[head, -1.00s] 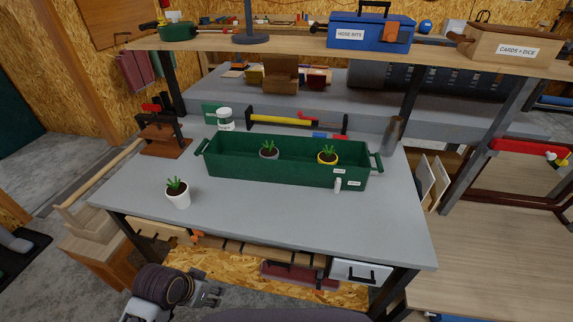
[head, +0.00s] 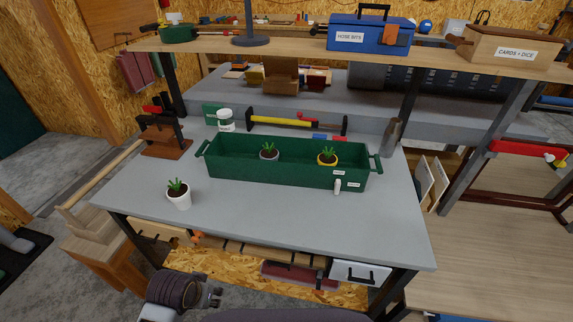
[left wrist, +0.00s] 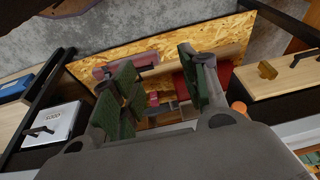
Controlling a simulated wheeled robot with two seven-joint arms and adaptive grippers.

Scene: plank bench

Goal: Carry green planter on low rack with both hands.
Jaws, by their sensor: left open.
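The green planter (head: 260,171) is a long trough on the grey workbench (head: 290,215), with a handle at each end. My left gripper (head: 215,297) is below and in front of the bench's front edge, well apart from the planter. In the left wrist view my left gripper (left wrist: 160,85) has its fingers spread with nothing between them. The planter does not show there. My right gripper is not in view.
A white potted plant (head: 178,196) stands at the bench's front left. A small white bottle (head: 337,187) stands by the planter's front right. A shelf (head: 290,42) spans above the bench's back.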

